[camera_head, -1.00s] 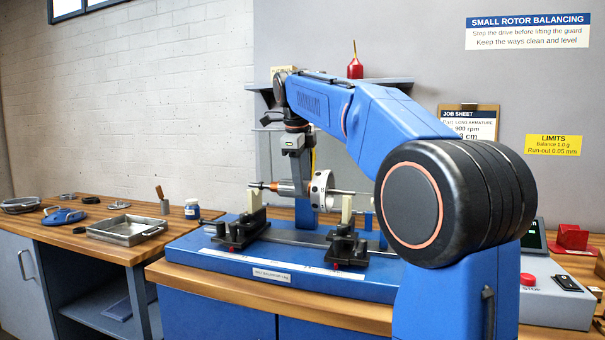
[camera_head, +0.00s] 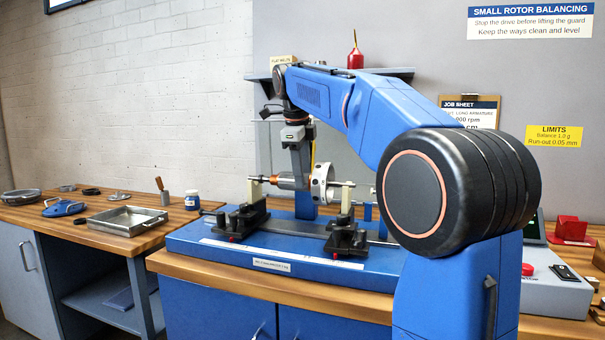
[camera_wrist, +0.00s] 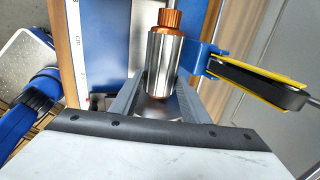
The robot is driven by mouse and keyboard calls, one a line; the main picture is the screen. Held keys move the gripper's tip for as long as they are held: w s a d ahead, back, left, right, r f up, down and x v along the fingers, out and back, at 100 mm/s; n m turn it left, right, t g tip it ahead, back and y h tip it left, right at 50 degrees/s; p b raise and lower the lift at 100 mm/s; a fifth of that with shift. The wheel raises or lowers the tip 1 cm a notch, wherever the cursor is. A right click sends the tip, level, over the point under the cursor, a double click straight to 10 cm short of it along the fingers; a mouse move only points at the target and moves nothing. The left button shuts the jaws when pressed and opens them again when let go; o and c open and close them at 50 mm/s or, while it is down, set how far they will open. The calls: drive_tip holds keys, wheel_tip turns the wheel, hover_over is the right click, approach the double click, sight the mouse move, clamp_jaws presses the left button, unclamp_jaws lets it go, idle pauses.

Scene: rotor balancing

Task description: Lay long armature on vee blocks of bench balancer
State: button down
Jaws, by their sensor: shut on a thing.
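The long armature (camera_head: 287,183), a steel shaft with a silver core and copper end, lies level across the bench balancer (camera_head: 185,243). Its shaft ends are at the tops of the left vee block (camera_head: 255,190) and right vee block (camera_head: 346,198); I cannot tell whether both touch. A pale drilled disc (camera_head: 322,187) surrounds the shaft line right of the core. My gripper (camera_head: 300,168) is shut on the armature from above, its fingertips partly hidden. In the wrist view the core (camera_wrist: 162,65) lies between my grey fingers, copper end upward.
A yellow-and-black arm (camera_wrist: 260,85) is close beside the armature in the wrist view. A shelf with a red bottle (camera_head: 355,57) is behind my arm. A metal tray (camera_head: 125,220) stands on the left bench. A control box with a red button (camera_head: 527,269) is at right.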

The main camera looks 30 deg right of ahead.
drive_tip(key=shift+f, duration=0.65)
idle(1.3)
drive_tip(key=c, duration=0.9)
unclamp_jaws()
drive_tip(key=shift+f, duration=0.1)
drive_tip(key=shift+c, duration=0.6)
drive_tip(key=shift+r, duration=4.55)
